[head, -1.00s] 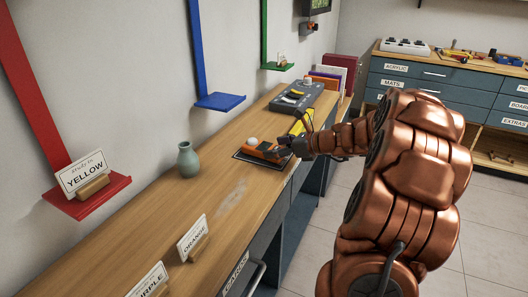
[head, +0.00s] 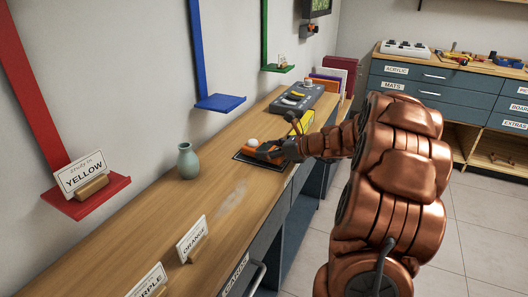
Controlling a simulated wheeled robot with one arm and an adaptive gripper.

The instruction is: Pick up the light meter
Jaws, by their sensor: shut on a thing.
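The light meter looks to be the orange device (head: 252,148) with a pale round dome on top. It lies on a dark flat mat (head: 240,158) on the wooden bench, in the middle of the head view. My gripper (head: 270,151) is at its right end, shut on it. The fingers and my wrist hide part of the device. I cannot tell any gap between the device and the mat.
A green vase (head: 187,161) stands to the left on the bench (head: 215,215). A grey console (head: 297,98) and a yellow item (head: 306,116) lie behind my wrist. An ORANGE sign (head: 192,238) stands in front. Red (head: 88,197) and blue (head: 220,102) shelves project from the wall.

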